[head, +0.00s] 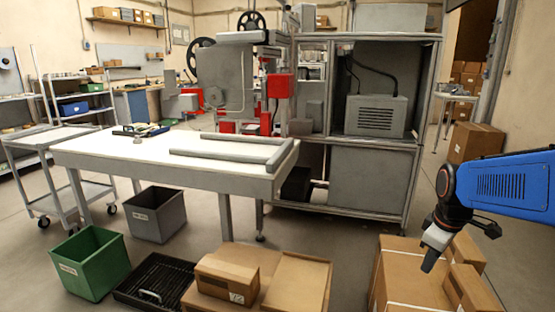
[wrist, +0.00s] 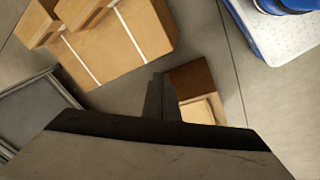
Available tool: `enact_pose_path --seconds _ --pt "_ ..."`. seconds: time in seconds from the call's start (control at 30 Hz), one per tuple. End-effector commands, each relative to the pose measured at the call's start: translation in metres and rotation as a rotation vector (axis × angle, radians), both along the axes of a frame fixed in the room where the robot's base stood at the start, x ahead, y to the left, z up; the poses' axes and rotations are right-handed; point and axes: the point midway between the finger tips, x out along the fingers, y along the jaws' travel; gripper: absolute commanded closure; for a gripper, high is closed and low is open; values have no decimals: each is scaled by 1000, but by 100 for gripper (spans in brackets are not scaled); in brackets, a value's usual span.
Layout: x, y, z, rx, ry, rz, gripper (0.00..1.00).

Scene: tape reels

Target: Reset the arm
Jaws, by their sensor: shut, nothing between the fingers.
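My blue arm (head: 510,187) reaches in from the right in the head view. My gripper (head: 430,262) points down and to the left, over the cardboard boxes (head: 400,275) at the lower right. Its fingers look closed together, with nothing held. In the wrist view the dark gripper finger (wrist: 162,98) stands in the middle, above the floor and next to a small brown box (wrist: 190,78). The finger ends are partly hidden by the gripper body in that view.
A white table (head: 120,155) with grey rails stands before a grey machine cabinet. A green bin (head: 92,262), a grey bin (head: 157,214), a black crate (head: 155,283) and cardboard boxes (head: 228,278) sit on the floor in front.

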Motion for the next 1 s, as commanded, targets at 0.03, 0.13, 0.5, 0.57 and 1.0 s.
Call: enact_pose_path --seconds 0.03,0.13,0.5,0.57,1.0 --pt "-12 11 5 7 -19 -31 100" --pt "-33 28 11 28 -51 -113 100" --pt "-116 79 16 144 -160 -411 100" --pt "-128 84 15 166 -176 -458 100" --pt "-169 101 5 252 -219 -620 100"
